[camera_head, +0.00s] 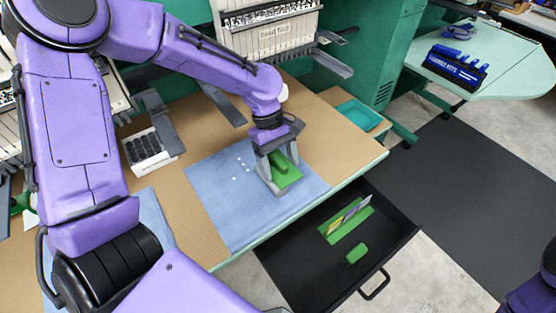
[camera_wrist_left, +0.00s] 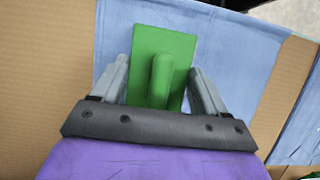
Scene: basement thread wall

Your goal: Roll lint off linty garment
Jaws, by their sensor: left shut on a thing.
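The linty garment is a light blue cloth (camera_head: 222,205) lying flat on the tan worktop, also in the left wrist view (camera_wrist_left: 228,72). Several white lint specks (camera_head: 240,169) lie on it, left of my left gripper. My left gripper (camera_head: 278,176) points down over the cloth's right part. It is shut on a green lint tool (camera_head: 288,178), a flat plate with a raised rounded handle. In the left wrist view the tool (camera_wrist_left: 165,45) sits between the fingers. Whether the plate touches the cloth is hard to tell. My right gripper is out of view.
An open black drawer (camera_head: 300,278) juts out below the worktop edge, holding a green card holder (camera_head: 345,220) and a small green block (camera_head: 357,253). A teal tray (camera_head: 357,115) lies right of the cloth. A spool rack (camera_head: 150,150) stands left. Embroidery machines stand behind.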

